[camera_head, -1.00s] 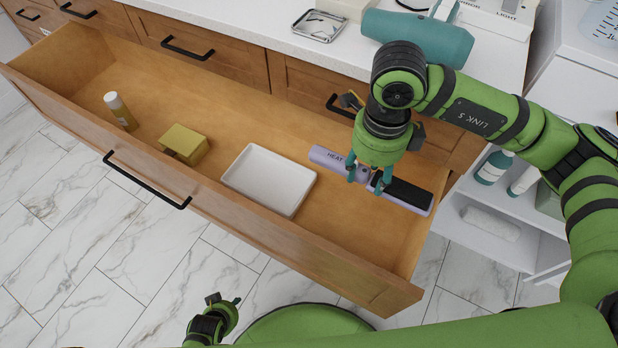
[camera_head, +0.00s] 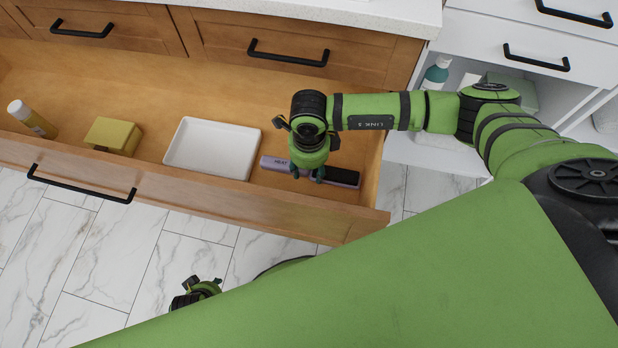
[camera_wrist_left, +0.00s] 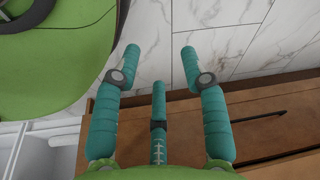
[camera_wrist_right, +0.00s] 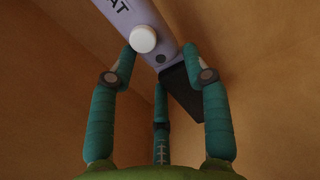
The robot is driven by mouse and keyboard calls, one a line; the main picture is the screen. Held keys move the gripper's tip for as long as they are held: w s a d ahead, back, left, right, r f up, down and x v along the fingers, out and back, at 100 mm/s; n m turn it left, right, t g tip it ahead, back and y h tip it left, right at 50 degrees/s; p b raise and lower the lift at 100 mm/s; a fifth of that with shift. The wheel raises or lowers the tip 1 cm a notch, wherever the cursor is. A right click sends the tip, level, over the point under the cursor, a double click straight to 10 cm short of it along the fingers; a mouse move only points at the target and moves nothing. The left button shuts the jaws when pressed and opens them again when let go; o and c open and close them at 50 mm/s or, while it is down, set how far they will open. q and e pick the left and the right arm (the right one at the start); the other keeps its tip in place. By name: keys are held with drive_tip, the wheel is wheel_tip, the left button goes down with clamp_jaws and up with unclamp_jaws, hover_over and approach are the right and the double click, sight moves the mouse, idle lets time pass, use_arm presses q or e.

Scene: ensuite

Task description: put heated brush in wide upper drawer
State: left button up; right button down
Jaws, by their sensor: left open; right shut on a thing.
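The heated brush (camera_head: 275,163) has a lilac body marked HEAT and a black end. It is inside the wide open wooden drawer (camera_head: 150,188), at its right end, roughly parallel to the front panel. My right gripper (camera_head: 308,176) points down over it and is shut on its middle. In the right wrist view the brush (camera_wrist_right: 112,14) crosses between the fingers, with a white round knob beside one fingertip. Whether it touches the drawer floor is unclear. My left gripper (camera_head: 197,290) is open and empty, outside the drawer in front, above the marble floor.
A white tray (camera_head: 212,147) lies just left of the brush. A yellow-olive block (camera_head: 113,136) and a yellow bottle with a white cap (camera_head: 32,118) are further left. Closed drawers (camera_head: 290,50) and the counter stand behind. A white shelf unit (camera_head: 420,140) stands to the right.

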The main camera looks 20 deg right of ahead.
sight(309, 178)
wheel_tip(309, 178, down, 5)
drive_tip(key=shift+f+b, duration=0.1)
drive_tip(key=shift+b, duration=0.4)
drive_tip(key=shift+f, duration=0.3)
use_arm(q)
drive_tip(key=shift+s+r, duration=0.2)
drive_tip(key=shift+r, duration=0.4)
drive_tip(key=shift+w, duration=0.1)
use_arm(e)
drive_tip(key=shift+f, duration=0.1)
drive_tip(key=c, duration=0.6)
unclamp_jaws()
use_arm(q)
drive_tip(key=shift+w+d+r, duration=0.1)
drive_tip(key=shift+r, duration=0.15)
drive_tip(key=shift+a+p+x, duration=0.2)
drive_tip(key=shift+p+x, duration=0.85)
drive_tip(key=shift+x, duration=0.1)
use_arm(e)
wheel_tip(309, 178, up, 12)
drive_tip(key=shift+r, duration=0.15)
